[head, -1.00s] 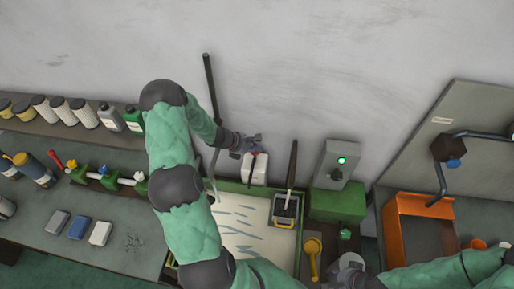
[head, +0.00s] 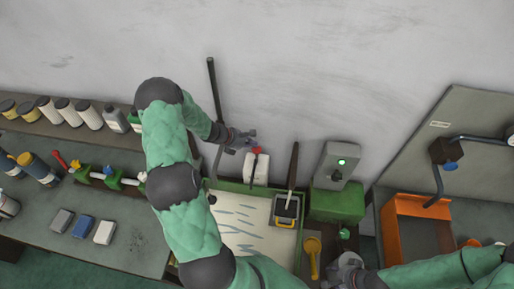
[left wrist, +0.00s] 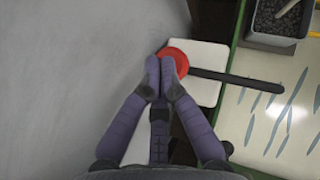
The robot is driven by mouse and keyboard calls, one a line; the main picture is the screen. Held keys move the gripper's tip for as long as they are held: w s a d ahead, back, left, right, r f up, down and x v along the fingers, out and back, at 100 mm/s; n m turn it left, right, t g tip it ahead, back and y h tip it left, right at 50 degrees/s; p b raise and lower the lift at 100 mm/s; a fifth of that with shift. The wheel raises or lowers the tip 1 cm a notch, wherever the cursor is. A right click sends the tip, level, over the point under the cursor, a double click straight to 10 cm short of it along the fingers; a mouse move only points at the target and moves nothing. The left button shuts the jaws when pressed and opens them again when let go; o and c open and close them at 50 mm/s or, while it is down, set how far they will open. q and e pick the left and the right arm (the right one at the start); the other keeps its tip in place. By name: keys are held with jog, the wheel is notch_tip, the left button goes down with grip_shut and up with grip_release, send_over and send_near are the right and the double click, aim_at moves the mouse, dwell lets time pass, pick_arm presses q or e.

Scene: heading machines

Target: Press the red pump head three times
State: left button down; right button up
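The white pump bottle (head: 257,170) stands against the wall, at the back edge of the green-framed tray. Its red pump head (head: 256,151) is on top; in the left wrist view the red disc (left wrist: 174,60) has a dark spout pointing right. My left gripper (head: 250,135) is just above and beside the pump head. In the left wrist view its fingertips (left wrist: 159,72) are together, overlapping the disc's left edge; I cannot tell whether they touch it. My right gripper (head: 345,270) is at the lower middle, partly cut off, and its fingers are unclear.
A green-framed tray (head: 213,184) with white liquid lies below the bottle. A dark container with a stick (head: 287,210), a yellow scoop (head: 312,250) and a green machine (head: 338,203) stand to the right. An orange bin (head: 395,205) is further right.

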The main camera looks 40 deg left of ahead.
pick_arm(q)
jog(key=shift+w+a+r, duration=0.1)
jog(key=shift+a, duration=0.35)
notch_tip(320, 180, up, 5)
jog(key=p, duration=0.3)
jog(key=shift+d+f, duration=0.15)
jog(key=shift+f, duration=0.05)
dwell(0.4)
dwell(1.3)
